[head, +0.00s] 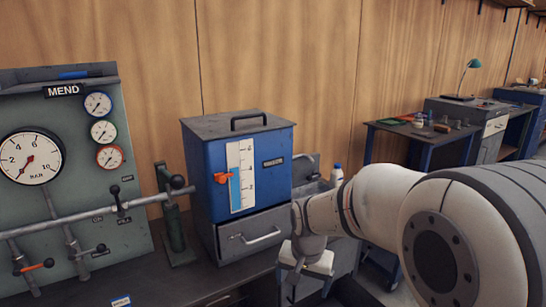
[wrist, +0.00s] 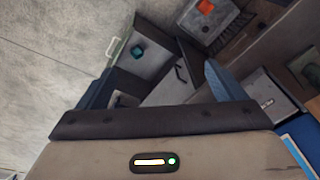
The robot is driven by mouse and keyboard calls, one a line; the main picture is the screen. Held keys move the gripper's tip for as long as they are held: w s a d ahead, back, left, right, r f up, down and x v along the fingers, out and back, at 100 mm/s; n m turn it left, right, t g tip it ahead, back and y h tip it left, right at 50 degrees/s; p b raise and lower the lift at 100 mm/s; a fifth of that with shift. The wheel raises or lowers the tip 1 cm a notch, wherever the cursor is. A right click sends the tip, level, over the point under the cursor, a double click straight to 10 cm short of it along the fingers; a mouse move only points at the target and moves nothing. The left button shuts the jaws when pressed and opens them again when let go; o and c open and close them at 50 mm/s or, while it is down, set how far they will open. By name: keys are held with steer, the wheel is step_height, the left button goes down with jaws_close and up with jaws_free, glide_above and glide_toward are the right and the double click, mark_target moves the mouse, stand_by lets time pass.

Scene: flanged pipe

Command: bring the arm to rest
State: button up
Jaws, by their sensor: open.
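My arm (head: 370,200) reaches in from the right in the head view, with its wrist bent downward beside the blue tank's lower right side. My gripper (wrist: 160,70) shows in the wrist view as two blue fingers set wide apart, with nothing held between them. In the head view its end hangs in front of the bench's right part, and its fingertips are hard to make out. Below it, in the wrist view, are a dark grey compartment with a teal piece (wrist: 137,52) and a grey tray with an orange-red piece (wrist: 205,6).
A blue tank (head: 212,150) with a level scale stands on the dark bench above a grey drawer (head: 255,235). A gauge panel (head: 75,110) with pipes and a green hand pump (head: 174,220) are left. A white bottle (head: 337,175) stands close behind my wrist.

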steer(key=s+d+r+n+p, duration=0.1)
steer(key=s+d+r+p, duration=0.3)
steer(key=s+r, duration=0.3)
steer(key=s+d+r+n+p, duration=0.2)
steer(key=s+d+r+p, duration=0.2)
steer(key=s+r, duration=0.3)
steer(key=s, duration=0.3)
steer(key=shift+s+r+n+t, duration=0.15)
steer(key=shift+r+n+t, duration=0.15)
steer(key=shift+t, duration=0.1)
steer(key=shift+d, duration=0.1)
steer(key=shift+c, duration=0.3)
